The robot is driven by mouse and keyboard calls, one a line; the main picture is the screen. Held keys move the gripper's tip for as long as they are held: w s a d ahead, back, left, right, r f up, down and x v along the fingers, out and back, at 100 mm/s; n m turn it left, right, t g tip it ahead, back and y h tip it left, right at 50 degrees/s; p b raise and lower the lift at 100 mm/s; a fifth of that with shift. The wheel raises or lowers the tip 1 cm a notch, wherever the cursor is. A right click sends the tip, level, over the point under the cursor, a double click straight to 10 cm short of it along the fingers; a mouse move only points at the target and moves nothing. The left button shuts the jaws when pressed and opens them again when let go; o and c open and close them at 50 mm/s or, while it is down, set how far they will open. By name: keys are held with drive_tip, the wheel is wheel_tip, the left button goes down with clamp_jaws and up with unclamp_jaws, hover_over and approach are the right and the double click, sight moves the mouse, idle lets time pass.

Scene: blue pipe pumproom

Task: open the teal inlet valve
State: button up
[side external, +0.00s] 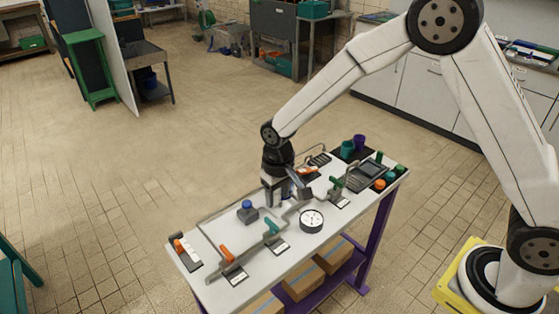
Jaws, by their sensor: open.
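A teal valve handle (271,226) stands on the grey pipework in the middle of the white bench top (262,276), with a small label plate (280,247) in front of it. The label writing is too small to read. A green valve handle (336,186) stands further right and an orange valve handle (227,253) further left. My gripper (274,200) is open and points down, behind and above the teal handle in the picture, apart from it. I see nothing between its fingers. Its exact height over the bench is hard to tell.
A round white gauge (312,221) stands right of the teal handle. A blue-topped knob (247,208) is to its left. Another orange handle (306,171) is close behind my gripper. Teal and purple cups (353,147) and several coloured caps (380,184) occupy the right end.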

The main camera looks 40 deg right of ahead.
sight(271, 223)
drive_tip(key=shift+w+a+f, duration=0.5)
drive_tip(key=shift+a+f, duration=0.05)
drive_tip(key=shift+a, duration=0.1)
drive_tip(key=shift+f, duration=0.15)
drive_tip(key=shift+f, duration=3.75)
clamp_jaws()
